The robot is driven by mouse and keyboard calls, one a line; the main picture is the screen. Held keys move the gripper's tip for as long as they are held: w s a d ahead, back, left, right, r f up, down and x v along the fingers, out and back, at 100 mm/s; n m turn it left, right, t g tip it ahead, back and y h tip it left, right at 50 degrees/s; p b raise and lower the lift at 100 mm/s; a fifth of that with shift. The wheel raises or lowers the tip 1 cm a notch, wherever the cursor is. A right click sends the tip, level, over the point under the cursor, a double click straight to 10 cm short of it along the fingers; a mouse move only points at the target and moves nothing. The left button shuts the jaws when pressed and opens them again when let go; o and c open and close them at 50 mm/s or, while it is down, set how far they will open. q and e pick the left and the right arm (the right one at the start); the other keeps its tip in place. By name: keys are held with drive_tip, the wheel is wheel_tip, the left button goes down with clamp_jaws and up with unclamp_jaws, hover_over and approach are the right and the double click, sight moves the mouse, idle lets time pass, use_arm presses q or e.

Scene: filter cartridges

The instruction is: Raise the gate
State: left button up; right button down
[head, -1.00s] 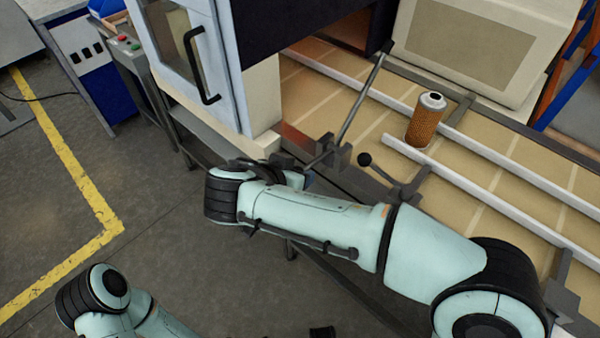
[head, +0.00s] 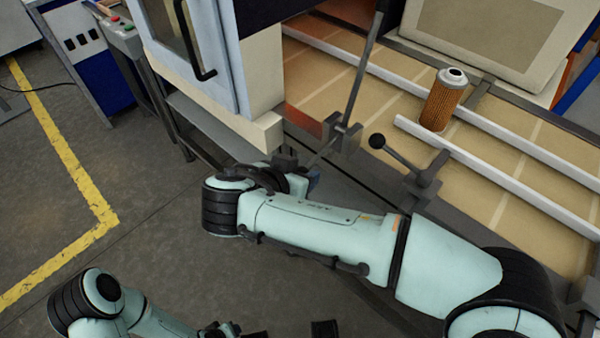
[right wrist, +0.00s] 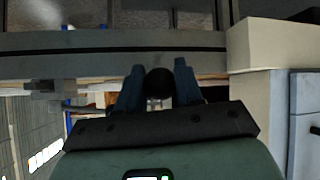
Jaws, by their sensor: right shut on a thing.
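The gate is a grey bar (head: 363,75) pivoting at a bracket beside the conveyor, its far end rising over the belt to the top edge of the head view. A short handle runs from the bracket toward my right gripper (head: 308,180). In the right wrist view, the fingers (right wrist: 158,88) are shut on a black ball knob (right wrist: 158,82), the end of the gate's handle. In the head view my wrist hides this knob. My left arm (head: 100,300) is at the bottom left; dark parts at the bottom edge do not show its jaw state.
An orange filter cartridge (head: 441,103) stands upright on the conveyor (head: 380,110), beside a white guide rail (head: 480,168). A second lever with a black ball (head: 377,141) stands right of the gate bracket. A white machine cabinet (head: 258,95) is close to my right wrist.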

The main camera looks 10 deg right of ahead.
drive_tip(key=shift+f, duration=0.25)
drive_tip(key=c, duration=0.8)
unclamp_jaws()
drive_tip(key=shift+o, duration=0.2)
drive_tip(key=shift+r, duration=0.1)
drive_tip(key=shift+s+a+r, duration=0.1)
use_arm(q)
drive_tip(key=shift+g+h, duration=0.3)
drive_tip(key=shift+g, duration=0.1)
drive_tip(key=s+r+p, duration=0.1)
drive_tip(key=d+r+p, duration=0.1)
drive_tip(key=s+d+r+p, duration=0.1)
drive_tip(key=r, duration=0.1)
drive_tip(key=shift+s+d, duration=0.15)
drive_tip(key=shift+s, duration=0.15)
use_arm(e)
drive_tip(key=v, duration=1.3)
